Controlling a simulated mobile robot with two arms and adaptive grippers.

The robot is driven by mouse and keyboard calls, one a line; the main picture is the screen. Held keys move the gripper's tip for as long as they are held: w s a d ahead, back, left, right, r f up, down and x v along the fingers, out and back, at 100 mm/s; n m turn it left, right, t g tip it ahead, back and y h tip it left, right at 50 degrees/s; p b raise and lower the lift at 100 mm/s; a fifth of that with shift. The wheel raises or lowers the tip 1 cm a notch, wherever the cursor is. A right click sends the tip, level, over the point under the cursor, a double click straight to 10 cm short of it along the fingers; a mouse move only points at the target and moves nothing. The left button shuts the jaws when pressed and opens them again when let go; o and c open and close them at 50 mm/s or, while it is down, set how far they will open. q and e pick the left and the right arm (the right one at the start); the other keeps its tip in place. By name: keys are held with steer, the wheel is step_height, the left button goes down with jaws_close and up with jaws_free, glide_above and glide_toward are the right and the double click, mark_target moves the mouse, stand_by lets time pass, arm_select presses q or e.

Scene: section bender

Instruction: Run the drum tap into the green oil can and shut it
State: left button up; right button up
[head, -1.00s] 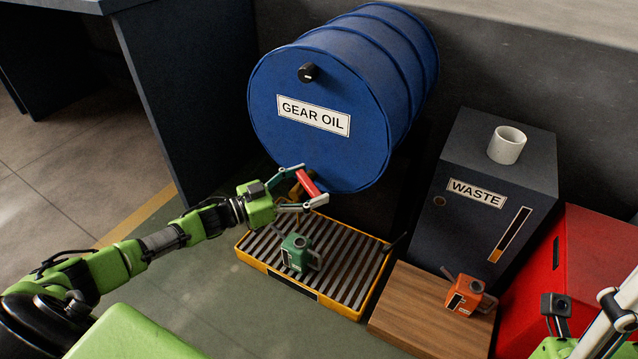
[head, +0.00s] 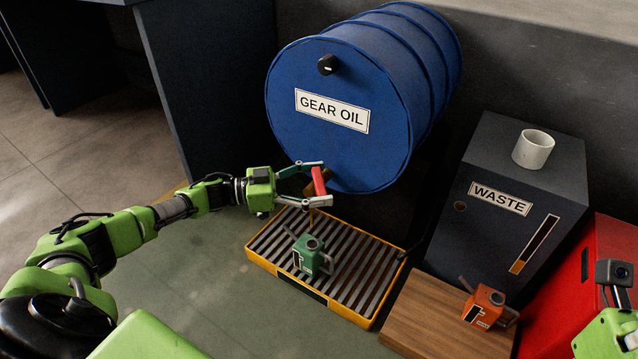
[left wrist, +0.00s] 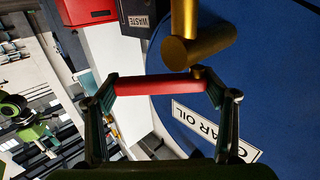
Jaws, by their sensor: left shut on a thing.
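The blue GEAR OIL drum (head: 335,150) lies on its side with a brass tap (head: 308,190) low on its face. My left gripper (head: 321,184) is shut on the tap's red handle (head: 319,181); the left wrist view also shows this handle (left wrist: 160,86) between the fingers, near the brass spout (left wrist: 200,48). The green oil can (head: 308,256) stands upright on the drip tray's grating, below the tap. A thin brownish line, seemingly oil, shows between spout and can. The can's level is too small to read. My right gripper (head: 618,290) is only partly visible at the right edge.
The yellow-rimmed drip tray (head: 350,317) sits under the drum. To its right are a wooden board (head: 425,325) with an orange oil can (head: 484,305), a dark WASTE cabinet (head: 490,235) bearing a white cup (head: 533,149), and a red cabinet (head: 590,270). The floor at left is clear.

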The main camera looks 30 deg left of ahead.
arm_select(q)
steer(key=o, duration=1.6)
steer(key=v, duration=1.2)
